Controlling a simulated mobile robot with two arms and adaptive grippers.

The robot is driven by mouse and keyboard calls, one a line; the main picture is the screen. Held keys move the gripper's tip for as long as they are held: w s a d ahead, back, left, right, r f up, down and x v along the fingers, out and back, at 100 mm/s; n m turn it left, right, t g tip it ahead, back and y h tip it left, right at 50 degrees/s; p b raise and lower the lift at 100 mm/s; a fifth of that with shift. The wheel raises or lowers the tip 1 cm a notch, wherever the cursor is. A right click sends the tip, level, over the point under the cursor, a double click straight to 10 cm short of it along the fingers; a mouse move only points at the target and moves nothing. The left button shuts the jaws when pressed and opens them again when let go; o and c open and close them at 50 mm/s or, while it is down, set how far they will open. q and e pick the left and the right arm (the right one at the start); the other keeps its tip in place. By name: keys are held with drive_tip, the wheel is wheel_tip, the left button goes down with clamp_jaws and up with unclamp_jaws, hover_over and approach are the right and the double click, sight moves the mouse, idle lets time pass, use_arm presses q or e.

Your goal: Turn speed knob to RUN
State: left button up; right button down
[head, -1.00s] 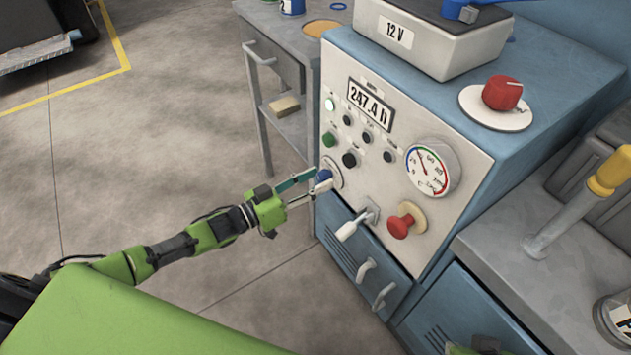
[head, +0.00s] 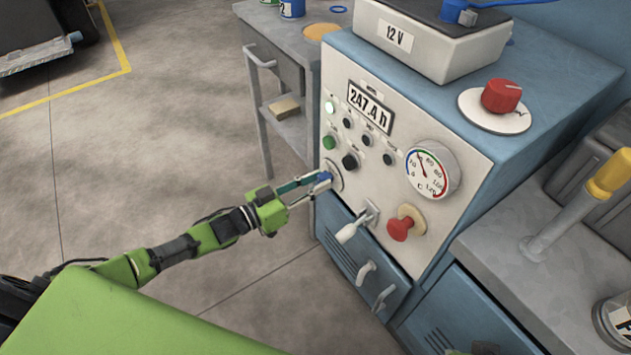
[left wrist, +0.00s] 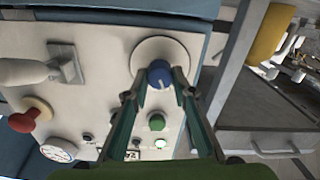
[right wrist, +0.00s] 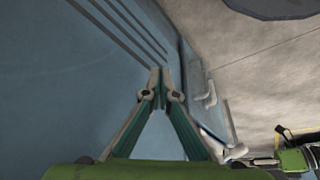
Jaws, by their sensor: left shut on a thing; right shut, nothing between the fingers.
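The blue speed knob (head: 325,176) sits on a round white dial plate at the lower left of the cream control panel (head: 440,232). It also shows in the left wrist view (left wrist: 159,73), with a pale pointer line on its face. My left gripper (head: 319,181) is shut on the knob, one finger on each side. The dial lettering is too small to read. My right gripper (right wrist: 160,84) is shut and empty in the right wrist view, in front of a blue louvred surface.
Near the knob are a white lever (head: 352,230), a red mushroom button (head: 402,228), a green button (head: 329,142) and several black ones. A red rotary switch (head: 501,96) sits on top. Open floor lies left of the cabinet.

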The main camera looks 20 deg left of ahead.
use_arm(q)
drive_tip(key=shift+m, duration=0.8)
drive_tip(key=m+p, duration=0.1)
drive_tip(key=m, duration=0.3)
drive_tip(key=shift+s, duration=0.1)
drive_tip(key=m, duration=0.5)
use_arm(e)
drive_tip(key=shift+s+d+r+g, duration=0.1)
drive_tip(key=shift+s+r+g, duration=0.05)
drive_tip(key=shift+s, duration=0.25)
drive_tip(key=shift+s+d+r+g, duration=0.1)
drive_tip(key=shift+s+g, duration=0.05)
drive_tip(key=shift+s, duration=0.25)
use_arm(q)
drive_tip(key=shift+m, duration=0.3)
drive_tip(key=o, duration=1.1)
use_arm(e)
drive_tip(key=shift+w+r, duration=0.1)
drive_tip(key=shift+w, duration=0.05)
